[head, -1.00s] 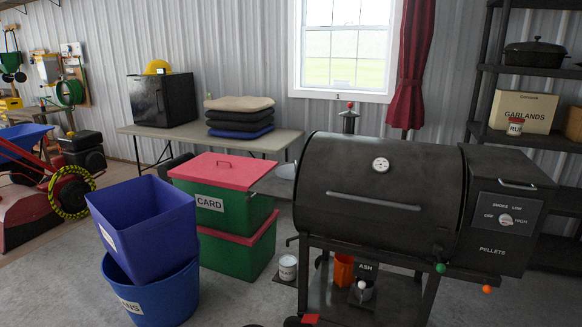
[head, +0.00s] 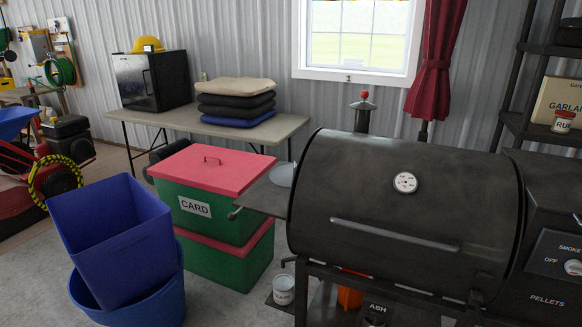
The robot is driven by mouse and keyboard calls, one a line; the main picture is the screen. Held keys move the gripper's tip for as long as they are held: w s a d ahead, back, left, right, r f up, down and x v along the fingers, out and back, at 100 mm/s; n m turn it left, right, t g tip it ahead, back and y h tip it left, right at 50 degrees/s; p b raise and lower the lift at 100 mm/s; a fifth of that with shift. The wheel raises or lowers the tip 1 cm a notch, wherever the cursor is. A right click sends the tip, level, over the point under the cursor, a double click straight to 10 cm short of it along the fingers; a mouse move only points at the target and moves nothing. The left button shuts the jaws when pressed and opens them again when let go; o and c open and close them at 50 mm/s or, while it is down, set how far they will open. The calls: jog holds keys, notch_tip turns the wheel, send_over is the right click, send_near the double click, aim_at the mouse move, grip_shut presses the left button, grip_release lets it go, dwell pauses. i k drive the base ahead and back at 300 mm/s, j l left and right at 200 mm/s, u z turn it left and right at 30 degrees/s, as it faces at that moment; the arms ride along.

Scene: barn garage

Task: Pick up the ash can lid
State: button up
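A black part with a white ASH label (head: 377,309) shows under the grill at the bottom edge of the head view. What lies below the label is cut off, so I cannot make out a lid there. A pale grey round, flat thing (head: 282,174) sits at the grill's left side shelf, partly hidden by the grill body; I cannot tell whether it is a lid. My gripper is not in view.
The black pellet grill (head: 400,215) fills the right front. Left of it are green CARD boxes with red lids (head: 215,168), blue bins (head: 115,235) and a small white can (head: 283,290). A table (head: 180,122) stands behind. An orange bucket (head: 350,297) is under the grill.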

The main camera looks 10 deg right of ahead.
aim_at(283, 176)
jog(key=i+l+u, duration=0.25)
jog(key=i+l, duration=1.2)
